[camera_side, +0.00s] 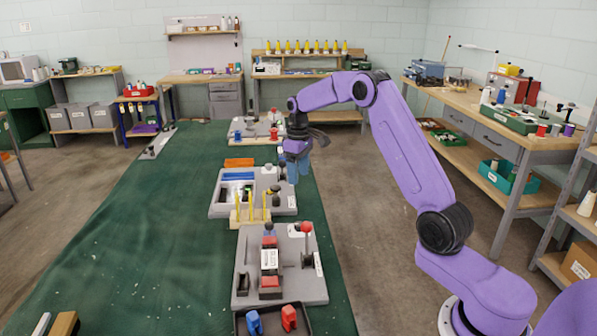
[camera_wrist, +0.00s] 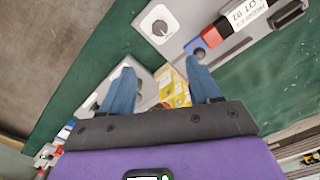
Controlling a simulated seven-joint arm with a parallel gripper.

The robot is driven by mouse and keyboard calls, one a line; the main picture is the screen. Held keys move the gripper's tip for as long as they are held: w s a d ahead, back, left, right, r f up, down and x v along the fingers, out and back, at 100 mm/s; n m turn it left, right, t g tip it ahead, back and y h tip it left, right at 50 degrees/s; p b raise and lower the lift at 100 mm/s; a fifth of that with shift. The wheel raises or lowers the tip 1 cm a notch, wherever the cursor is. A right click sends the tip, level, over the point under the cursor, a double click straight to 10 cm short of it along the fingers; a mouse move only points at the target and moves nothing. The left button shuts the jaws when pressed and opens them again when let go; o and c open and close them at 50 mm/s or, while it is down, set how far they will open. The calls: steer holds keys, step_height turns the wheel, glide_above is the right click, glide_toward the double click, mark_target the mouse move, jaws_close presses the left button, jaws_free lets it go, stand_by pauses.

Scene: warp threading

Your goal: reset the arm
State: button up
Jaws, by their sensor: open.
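My gripper (camera_side: 298,172) is purple with blue fingers. In the side view it hangs above the right edge of the green-covered table (camera_side: 120,240), beside the middle grey board (camera_side: 225,207). In the wrist view, my gripper (camera_wrist: 164,85) has its two blue fingers spread wide, with nothing held between them. Yellow pieces (camera_wrist: 174,88) and part of a grey board show beyond and below the fingertips, apart from them.
A front grey board (camera_side: 315,285) carries a labelled red block (camera_side: 269,270) and a red-topped lever (camera_side: 307,240). Yellow posts (camera_side: 251,206) stand between the boards. A far board (camera_side: 238,128) holds small parts. The table's left side is mostly clear.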

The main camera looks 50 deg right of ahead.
steer(key=s+a+r+n, duration=0.1)
steer(key=s+a+r, duration=0.1)
steer(key=a, duration=0.4)
steer(key=s+a+r+n, duration=0.1)
steer(key=s+a, duration=0.2)
steer(key=a, duration=0.4)
steer(key=s+a+r+n, duration=0.2)
steer(key=s+a+n, duration=0.2)
steer(key=s+a, duration=0.9)
steer(key=s+d+f+n, duration=0.1)
steer(key=s+d+n, duration=0.1)
steer(key=s, duration=0.9)
steer(key=s+d+n, duration=0.1)
steer(key=s+n, duration=0.1)
steer(key=s, duration=1)
steer(key=shift+d+f, duration=0.35)
steer(key=shift+d, duration=0.05)
steer(key=shift+c, duration=0.2)
